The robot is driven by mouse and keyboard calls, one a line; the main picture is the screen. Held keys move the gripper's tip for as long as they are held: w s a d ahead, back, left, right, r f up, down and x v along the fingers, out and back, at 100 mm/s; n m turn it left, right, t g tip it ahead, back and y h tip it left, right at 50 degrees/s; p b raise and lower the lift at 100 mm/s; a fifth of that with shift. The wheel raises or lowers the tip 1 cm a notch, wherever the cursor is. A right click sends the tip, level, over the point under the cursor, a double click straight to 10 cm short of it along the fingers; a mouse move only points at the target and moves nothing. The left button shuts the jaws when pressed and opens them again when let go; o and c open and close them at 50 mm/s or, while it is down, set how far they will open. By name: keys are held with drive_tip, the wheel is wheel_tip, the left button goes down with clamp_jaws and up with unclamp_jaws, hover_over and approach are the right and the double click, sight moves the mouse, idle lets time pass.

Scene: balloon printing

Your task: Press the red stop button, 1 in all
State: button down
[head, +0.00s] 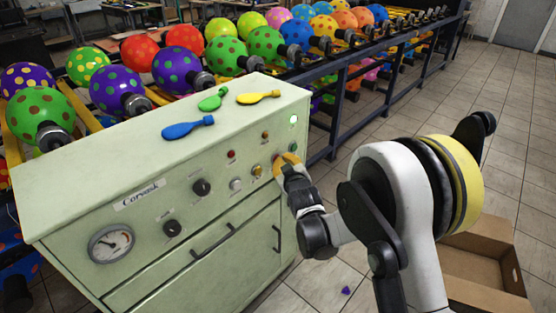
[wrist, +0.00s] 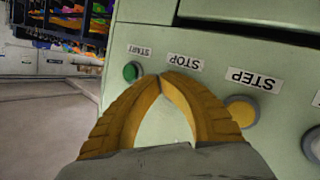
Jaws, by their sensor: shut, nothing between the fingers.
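My gripper (head: 281,162) is shut and empty, its yellow fingertips close to the front panel of the pale green machine (head: 85,205). In the wrist view the joined fingertips (wrist: 161,79) are in front of the panel just beside the upside-down STOP label (wrist: 185,63). The red stop button is not clearly visible; the fingers cover the area by its label. I cannot tell whether the tips touch it. The green START button (wrist: 131,71) is left of the fingertips, and the yellow STEP button (wrist: 241,111) is to their right.
Dark knobs (head: 201,188), a gauge (head: 111,245) and drawer handles (head: 213,240) are on the machine front. Flat balloons (head: 188,127) lie on its top. A rack of inflated balloons (head: 264,43) stands behind. A cardboard box (head: 484,268) is on the floor at right.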

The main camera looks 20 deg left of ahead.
drive_tip(key=shift+s+d, duration=0.35)
drive_tip(key=shift+d, duration=0.55)
drive_tip(key=shift+d, duration=0.1)
drive_tip(key=shift+s+d, duration=0.35)
drive_tip(key=shift+d, duration=0.4)
drive_tip(key=shift+s+d, duration=0.3)
drive_tip(key=shift+d, duration=0.4)
drive_tip(key=shift+s+d, duration=0.35)
drive_tip(key=shift+d, duration=0.4)
